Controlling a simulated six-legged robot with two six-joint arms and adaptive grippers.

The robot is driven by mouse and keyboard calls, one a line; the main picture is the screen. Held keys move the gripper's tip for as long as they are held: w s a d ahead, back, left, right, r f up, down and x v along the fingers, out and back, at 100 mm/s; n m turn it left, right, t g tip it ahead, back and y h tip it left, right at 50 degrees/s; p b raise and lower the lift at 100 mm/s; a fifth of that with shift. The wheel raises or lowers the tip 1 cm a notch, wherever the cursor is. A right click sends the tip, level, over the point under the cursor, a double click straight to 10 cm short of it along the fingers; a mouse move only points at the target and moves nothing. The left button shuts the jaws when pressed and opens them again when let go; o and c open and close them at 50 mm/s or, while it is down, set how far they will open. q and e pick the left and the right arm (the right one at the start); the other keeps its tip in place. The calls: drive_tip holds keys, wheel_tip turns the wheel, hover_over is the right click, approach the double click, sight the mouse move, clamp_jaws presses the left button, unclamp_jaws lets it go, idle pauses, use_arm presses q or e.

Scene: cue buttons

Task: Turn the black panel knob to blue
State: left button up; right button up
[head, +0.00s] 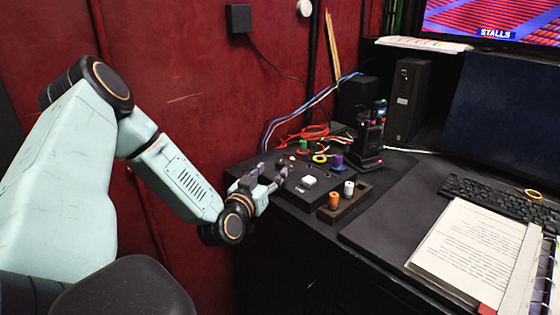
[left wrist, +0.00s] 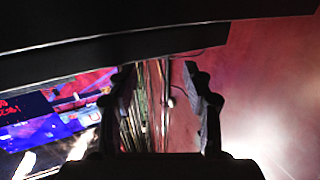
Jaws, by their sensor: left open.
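The black control panel (head: 322,192) lies on the desk against the red wall, with small coloured parts on it. I cannot make out the black knob; the gripper covers the panel's left part. My left gripper (head: 270,178) is open over the left end of the panel, nothing visible between its fingers. Its open fingers also show in the left wrist view (left wrist: 165,95), which faces the wall and a screen. My right gripper is out of view.
A small wooden tray (head: 345,208) with an orange spool (head: 334,200) and a white spool (head: 349,189) stands right of the panel. Red and blue cables (head: 305,133) run behind. A keyboard (head: 500,200) and papers (head: 468,250) lie at the right.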

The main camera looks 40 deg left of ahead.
sight(279, 165)
use_arm(q)
drive_tip(key=x, duration=0.1)
drive_tip(key=b+x, duration=0.1)
drive_tip(key=x, duration=0.1)
drive_tip(key=b+x, duration=0.1)
drive_tip(key=x, duration=0.1)
drive_tip(key=shift+w+f, duration=0.25)
drive_tip(key=shift+w+a+r, duration=0.1)
drive_tip(key=shift+w+r, duration=0.05)
drive_tip(key=shift+w, duration=0.3)
drive_tip(key=shift+w+a, duration=0.1)
drive_tip(key=shift+w, duration=0.05)
drive_tip(key=shift+a, duration=0.1)
drive_tip(key=shift+c, duration=0.3)
drive_tip(key=c, duration=0.4)
clamp_jaws()
